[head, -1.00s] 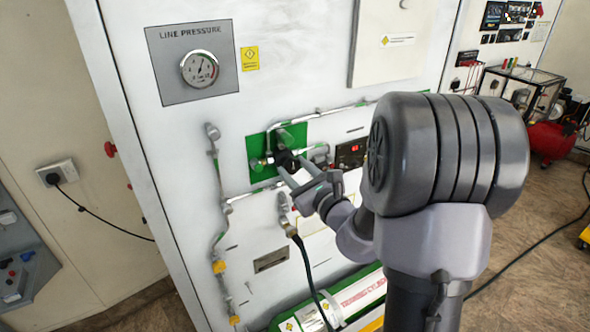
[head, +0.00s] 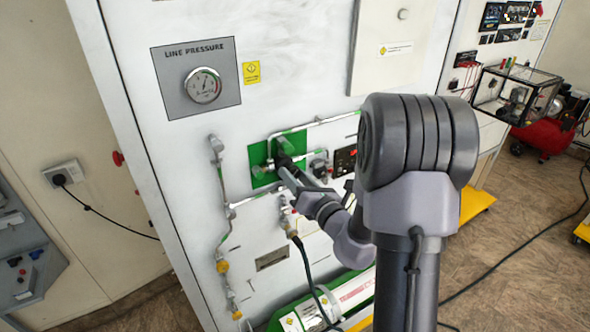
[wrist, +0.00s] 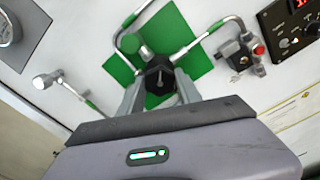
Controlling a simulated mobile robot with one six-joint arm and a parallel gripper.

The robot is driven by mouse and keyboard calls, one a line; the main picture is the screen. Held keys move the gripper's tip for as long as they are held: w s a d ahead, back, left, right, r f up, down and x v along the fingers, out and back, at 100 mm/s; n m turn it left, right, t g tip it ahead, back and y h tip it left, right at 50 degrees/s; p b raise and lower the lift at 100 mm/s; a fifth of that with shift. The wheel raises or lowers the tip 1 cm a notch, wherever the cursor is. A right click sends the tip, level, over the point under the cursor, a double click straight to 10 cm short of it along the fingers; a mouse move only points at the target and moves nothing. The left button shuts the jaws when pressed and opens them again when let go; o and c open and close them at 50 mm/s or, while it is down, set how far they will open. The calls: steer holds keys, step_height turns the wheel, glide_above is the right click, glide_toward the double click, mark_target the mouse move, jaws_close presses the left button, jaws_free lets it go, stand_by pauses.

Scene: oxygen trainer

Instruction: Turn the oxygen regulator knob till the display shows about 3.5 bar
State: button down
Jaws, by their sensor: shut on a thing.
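The black regulator knob (wrist: 159,82) sits in front of a green plate (wrist: 190,45) on the white panel. My gripper (wrist: 160,88) is shut on the knob, with one finger on each side of it in the wrist view. In the head view my gripper (head: 286,165) reaches the green plate (head: 258,157) and hides most of the knob. The display (wrist: 300,5) shows red digits at the top right of the wrist view, cut by the frame edge and not readable. The display (head: 350,152) is partly visible in the head view, also too small to read.
A line pressure gauge (head: 203,85) is at the upper left of the panel. Metal pipes (head: 320,122) run around the green plate. A small valve with a red part (wrist: 240,52) is right of the knob. A black hose (head: 305,265) hangs below.

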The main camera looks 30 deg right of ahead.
steer(key=m+p, duration=0.4)
steer(key=m, duration=0.1)
steer(key=shift+r, duration=0.1)
steer(key=shift+m, duration=0.4)
stand_by(0.3)
steer(key=c, duration=0.8)
jaws_free()
steer(key=shift+c, duration=0.2)
